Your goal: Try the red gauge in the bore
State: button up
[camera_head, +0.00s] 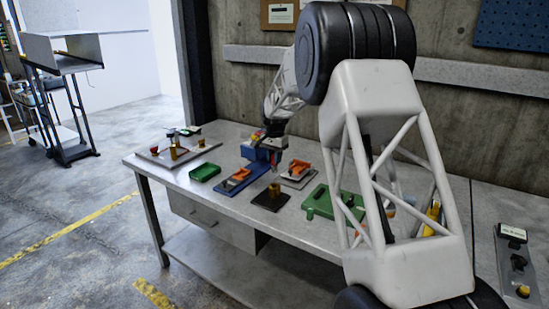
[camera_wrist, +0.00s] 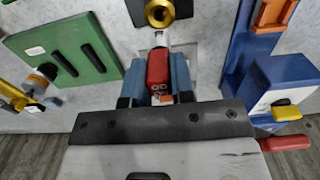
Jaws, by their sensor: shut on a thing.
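The red gauge (camera_wrist: 158,68) is held between the blue-grey fingers of my gripper (camera_wrist: 157,85) in the wrist view. Its pale metal tip (camera_wrist: 161,39) points toward a brass ring with a dark bore (camera_wrist: 160,12). The ring is at the top edge of the wrist view, just beyond the tip. In the head view, my gripper (camera_head: 277,165) hangs over the bench above the brass bush (camera_head: 273,189), which stands on a dark plate (camera_head: 264,203). The tip appears outside the bore; the exact gap and alignment cannot be told.
A blue fixture with an orange part (camera_head: 243,178) and a green tray (camera_head: 205,172) lie to the left. A grey plate with an orange part (camera_head: 298,174) is behind right. A green slotted plate (camera_head: 322,203) lies right. A narrow bench strip in front is clear.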

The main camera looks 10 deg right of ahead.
aim_at(275, 171)
jog(key=shift+f, duration=0.15)
jog(key=shift+f, duration=2.75)
jog(key=shift+f, duration=0.55)
dwell(1.3)
jog(key=shift+r, duration=2.55)
jog(key=shift+s, duration=0.15)
dwell(0.4)
